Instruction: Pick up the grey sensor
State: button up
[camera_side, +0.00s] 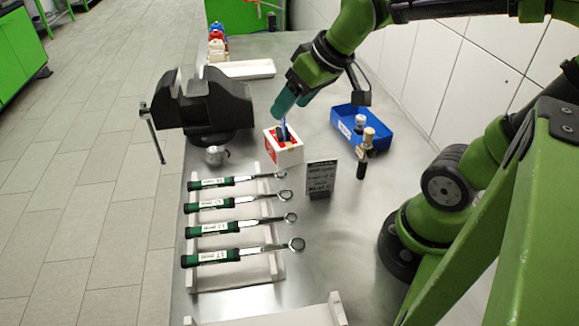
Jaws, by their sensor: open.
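I cannot tell for sure which thing is the grey sensor. A small silver-grey metal piece (216,156) lies on the bench below the vise. A small grey-topped part (360,123) stands at the left end of the blue bin, and a dark cylinder with a tan top (367,150) stands in front of that bin. My gripper (287,108), with teal fingers, is open and points down and left, over a white and red box (284,150). A dark blue upright item (283,132) shows in the box, just under the fingers. Whether they touch it is unclear.
The black vise (205,103) stands left of my gripper. Several green-handled wrenches (238,227) lie on a white rack in front. A small black sign (321,176) stands right of them. The blue bin (382,128) is to the right. Bare bench lies around the sign.

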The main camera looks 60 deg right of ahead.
aim_at(214, 149)
jog(key=w+d+f+n+g+y, duration=0.1)
jog(key=w+f+n, duration=0.35)
jog(key=w, duration=0.45)
jog(key=w+d+f+n+y, duration=0.25)
jog(key=w+f, duration=0.25)
jog(key=w, duration=0.3)
jog(key=shift+n+h, duration=0.4)
jog(key=shift+h, duration=0.05)
jog(key=x, duration=1.1)
jog(key=shift+a+f, duration=0.15)
jog(key=shift+a, duration=0.25)
jog(key=x, duration=0.5)
jog(key=shift+w, duration=0.2)
jog(key=c, duration=0.9)
jog(key=shift+c, duration=0.2)
